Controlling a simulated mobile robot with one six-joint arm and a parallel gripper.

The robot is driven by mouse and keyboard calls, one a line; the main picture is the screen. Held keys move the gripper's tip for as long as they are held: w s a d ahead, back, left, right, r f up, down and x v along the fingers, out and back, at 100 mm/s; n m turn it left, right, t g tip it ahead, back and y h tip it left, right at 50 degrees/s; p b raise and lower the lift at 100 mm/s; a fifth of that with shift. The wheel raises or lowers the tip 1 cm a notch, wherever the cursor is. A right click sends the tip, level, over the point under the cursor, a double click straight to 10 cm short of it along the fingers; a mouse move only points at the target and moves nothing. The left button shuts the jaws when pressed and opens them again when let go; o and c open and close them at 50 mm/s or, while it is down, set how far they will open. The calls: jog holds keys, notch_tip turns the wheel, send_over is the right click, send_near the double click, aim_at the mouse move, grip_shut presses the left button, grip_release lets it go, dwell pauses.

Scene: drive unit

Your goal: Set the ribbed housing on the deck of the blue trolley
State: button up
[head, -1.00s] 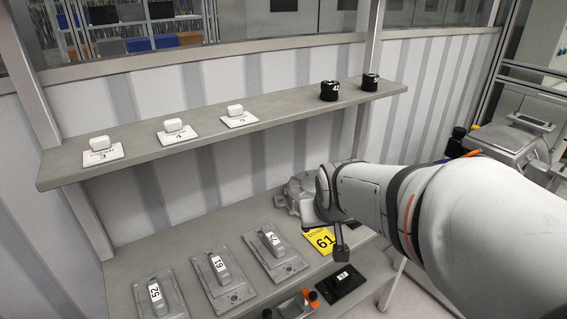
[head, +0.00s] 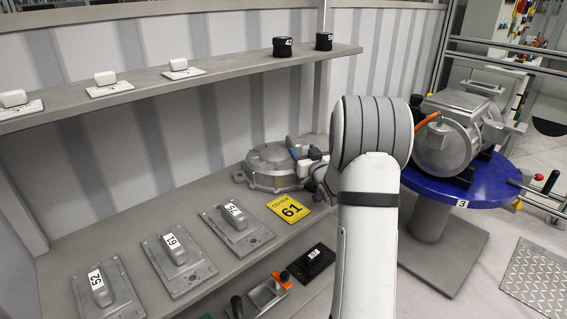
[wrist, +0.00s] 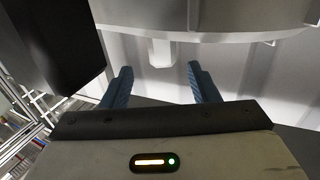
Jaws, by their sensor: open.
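A round grey cast housing (head: 275,168) with lugs on its rim lies on the lower shelf, behind the yellow "COVER 61" plate. In the wrist view its pale round side (wrist: 220,22) with thin ribs fills the top. My gripper (head: 306,153) is at the housing's right side. In the wrist view my gripper (wrist: 159,70) is open, its blue fingers on either side of a small block-like lug (wrist: 161,53); contact cannot be told. A blue round-topped stand (head: 420,184) marked 3 is at right, bearing a grey machine body (head: 445,146). I cannot make out a wheeled blue trolley.
The yellow plate (head: 290,208) and several grey plates with numbered handles (head: 233,215) lie on the lower shelf. The upper shelf (head: 225,76) with small blocks and black cylinders (head: 283,46) runs above. A dark plate (head: 313,262) sits lower, near my arm.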

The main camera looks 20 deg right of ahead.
aim_at(296, 141)
jog(key=w, duration=0.6)
jog(key=shift+w, duration=0.15)
jog(key=shift+c, duration=0.2)
jog(key=shift+f, duration=0.1)
grip_shut()
dwell(0.9)
jog(key=shift+w+r, duration=0.1)
jog(key=shift+r, duration=0.35)
